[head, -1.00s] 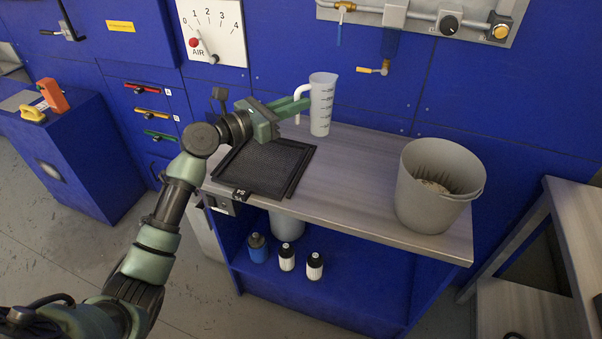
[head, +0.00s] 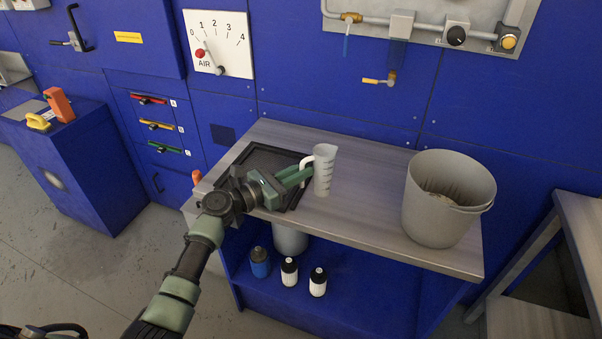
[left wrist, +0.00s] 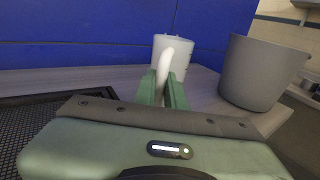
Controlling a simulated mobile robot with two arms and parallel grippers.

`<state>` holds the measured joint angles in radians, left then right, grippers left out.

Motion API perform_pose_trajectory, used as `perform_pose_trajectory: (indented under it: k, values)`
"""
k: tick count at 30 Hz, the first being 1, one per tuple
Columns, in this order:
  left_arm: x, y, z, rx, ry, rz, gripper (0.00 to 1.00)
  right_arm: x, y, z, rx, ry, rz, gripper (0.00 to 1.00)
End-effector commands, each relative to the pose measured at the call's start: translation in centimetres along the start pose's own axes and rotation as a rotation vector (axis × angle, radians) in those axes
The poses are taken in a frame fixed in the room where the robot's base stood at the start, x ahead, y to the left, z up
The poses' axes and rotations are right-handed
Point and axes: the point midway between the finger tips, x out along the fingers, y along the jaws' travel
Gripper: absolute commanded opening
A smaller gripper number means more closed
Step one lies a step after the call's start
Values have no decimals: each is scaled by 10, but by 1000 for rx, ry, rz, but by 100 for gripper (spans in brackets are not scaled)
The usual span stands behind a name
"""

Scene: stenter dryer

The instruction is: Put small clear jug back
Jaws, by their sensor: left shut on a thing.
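The small clear jug (head: 323,171) is a whitish, translucent measuring jug with dark marks and a white handle. It is upright over the grey bench, just right of the dark mesh tray. My left gripper (head: 303,174) is shut on the jug's handle. In the left wrist view the jug (left wrist: 176,52) is beyond the fingers, with its handle between the green fingertips (left wrist: 163,90). I cannot tell whether its base touches the bench. My right gripper is not in view.
A large grey bucket (head: 447,199) stands at the bench's right end. The black mesh tray (head: 262,160) lies on the left. Bare bench top (head: 365,188) lies between jug and bucket. Several bottles (head: 289,271) stand on the shelf below.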

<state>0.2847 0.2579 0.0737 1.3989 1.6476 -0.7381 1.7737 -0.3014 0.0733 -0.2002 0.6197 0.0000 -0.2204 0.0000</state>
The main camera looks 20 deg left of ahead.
Motion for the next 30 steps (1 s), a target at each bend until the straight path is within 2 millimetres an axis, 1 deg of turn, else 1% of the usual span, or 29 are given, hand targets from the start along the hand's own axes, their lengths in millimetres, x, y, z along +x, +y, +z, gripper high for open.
perform_pose_trajectory:
  k: [8,9,11,12,20,22,26,30]
  values:
    - [0,0,-1,0,0,0,0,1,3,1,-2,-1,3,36]
    - [0,0,-2,0,0,0,14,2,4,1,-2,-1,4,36]
    - [0,0,-1,0,0,0,30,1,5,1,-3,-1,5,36]
    - [0,0,-1,0,0,0,33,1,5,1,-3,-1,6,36]
    - [0,0,-1,0,0,0,33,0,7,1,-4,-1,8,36]
    - [0,0,2,1,0,0,33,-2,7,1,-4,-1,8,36]
    - [-15,0,-1,1,1,1,33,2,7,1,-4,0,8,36]
    - [-44,0,-2,2,3,1,33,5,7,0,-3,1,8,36]
